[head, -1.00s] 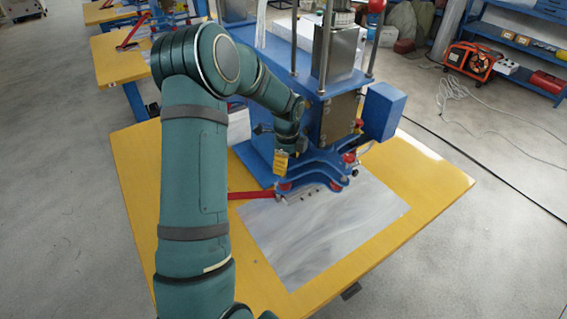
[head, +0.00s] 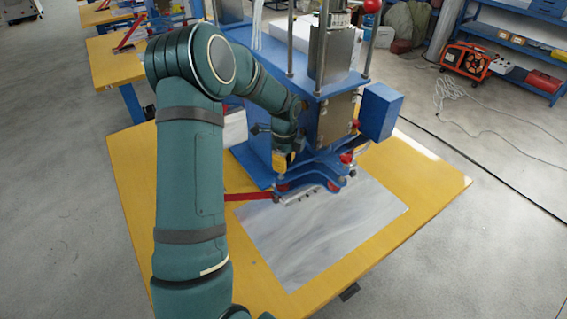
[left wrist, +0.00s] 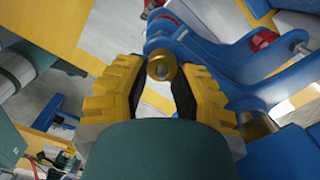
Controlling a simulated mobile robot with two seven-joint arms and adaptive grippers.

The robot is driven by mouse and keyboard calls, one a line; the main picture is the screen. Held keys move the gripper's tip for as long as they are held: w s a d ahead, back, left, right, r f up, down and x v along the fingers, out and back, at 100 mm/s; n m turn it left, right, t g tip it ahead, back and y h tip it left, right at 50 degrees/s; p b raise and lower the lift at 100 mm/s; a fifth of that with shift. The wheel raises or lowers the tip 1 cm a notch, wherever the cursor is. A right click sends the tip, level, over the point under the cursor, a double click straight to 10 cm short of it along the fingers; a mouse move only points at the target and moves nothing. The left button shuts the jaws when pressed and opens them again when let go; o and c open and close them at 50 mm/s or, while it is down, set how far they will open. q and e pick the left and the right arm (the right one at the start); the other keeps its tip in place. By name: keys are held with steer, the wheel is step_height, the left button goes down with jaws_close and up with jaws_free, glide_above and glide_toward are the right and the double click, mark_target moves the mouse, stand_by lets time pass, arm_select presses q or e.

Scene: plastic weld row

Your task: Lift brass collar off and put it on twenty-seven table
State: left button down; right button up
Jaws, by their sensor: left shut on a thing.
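In the head view my left gripper (head: 282,161) is low beside the blue press (head: 255,150), and the collar cannot be made out. The press stands on a yellow table (head: 140,185); no table number is readable. My right gripper is not in view.
A grey sheet (head: 320,235) covers the table's front, with clear room on it. A red lever (head: 247,197) sticks out left of the press base. A blue box (head: 380,111) juts out right. More yellow tables (head: 115,68) stand behind at the left.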

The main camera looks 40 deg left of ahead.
arm_select(q)
steer(key=r, duration=0.3)
steer(key=shift+d+r, duration=0.1)
steer(key=shift+d, duration=0.15)
steer(key=s+d+b, duration=0.1)
steer(key=s+d, duration=0.1)
steer(key=d, duration=0.6)
steer(key=s+d+b, duration=0.1)
steer(key=s+d, duration=0.2)
steer(key=d, duration=0.5)
steer(key=shift+d, duration=0.4)
steer(key=shift+f, duration=0.2)
